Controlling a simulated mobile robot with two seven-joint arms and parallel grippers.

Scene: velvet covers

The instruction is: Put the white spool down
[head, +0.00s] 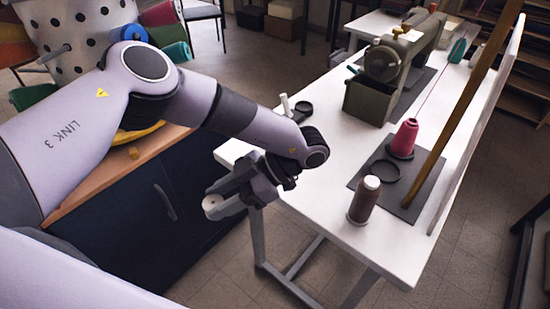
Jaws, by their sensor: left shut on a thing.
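The white spool (211,202) is held between the fingertips of my left gripper (213,207). Its round end with a small central hole shows; the fingers hide much of the rest. The gripper is shut on it, off the near left edge of the white table (330,190), with the floor and dark cabinet behind it in the picture. My right gripper is not in view.
On the table are a brown spool (364,202), a pink cone of thread (404,138), a black ring (381,172) on a dark mat (405,205), and a sewing machine (400,65). A wooden pole (465,100) rises at the right. The table's near left part looks clear.

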